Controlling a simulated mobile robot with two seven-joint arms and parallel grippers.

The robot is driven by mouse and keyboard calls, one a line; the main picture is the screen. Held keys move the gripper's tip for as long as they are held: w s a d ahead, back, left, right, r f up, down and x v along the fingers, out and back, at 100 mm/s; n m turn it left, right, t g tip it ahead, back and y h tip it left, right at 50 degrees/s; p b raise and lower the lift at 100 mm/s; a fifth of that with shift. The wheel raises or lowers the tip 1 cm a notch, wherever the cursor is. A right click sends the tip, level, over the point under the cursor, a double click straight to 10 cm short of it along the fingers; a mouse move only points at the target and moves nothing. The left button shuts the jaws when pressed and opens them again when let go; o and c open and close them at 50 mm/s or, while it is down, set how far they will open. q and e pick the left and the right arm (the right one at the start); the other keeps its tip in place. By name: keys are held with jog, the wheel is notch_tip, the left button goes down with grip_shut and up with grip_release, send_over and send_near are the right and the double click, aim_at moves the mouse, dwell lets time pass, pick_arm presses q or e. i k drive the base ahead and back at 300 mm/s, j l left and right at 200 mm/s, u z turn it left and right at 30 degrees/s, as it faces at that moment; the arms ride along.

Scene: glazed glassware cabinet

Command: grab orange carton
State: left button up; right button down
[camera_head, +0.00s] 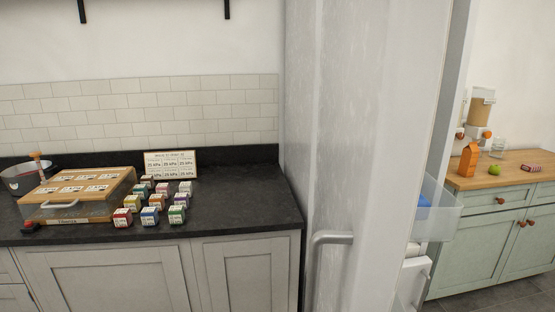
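An orange carton (468,159) stands upright on the wooden counter (515,163) at the far right, beyond the tall white door. It has a gabled top and looks small and distant. A green round fruit (497,147) sits just to its right. Neither of my grippers shows in the head view, so I cannot see whether they are open or shut.
A tall white door (370,120) with a metal handle (318,255) and a clear bin (443,208) stands in the middle. A dark countertop (240,205) at left holds a wooden-topped case (80,186), several small coloured boxes (149,215) and a sign (171,163).

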aim_at(471, 154)
jog(key=k+j+z, duration=0.1)
jog(key=j+z, duration=0.25)
jog(key=k+j+z, duration=0.15)
jog(key=j+z, duration=0.25)
jog(key=j, duration=0.15)
jog(key=l, duration=0.45)
jog(key=k+l+u, duration=0.1)
jog(key=l, duration=0.35)
jog(key=k+l+u, duration=0.2)
jog(key=l, duration=0.6)
jog(key=i+l+u, duration=0.1)
jog(key=l, duration=0.2)
jog(key=i+l, duration=0.1)
jog(key=l, duration=0.2)
jog(key=i+l+u, duration=0.15)
jog(key=l, duration=0.15)
jog(key=i+l+u, duration=0.3)
jog(key=i+l, duration=0.15)
jog(key=l, duration=0.3)
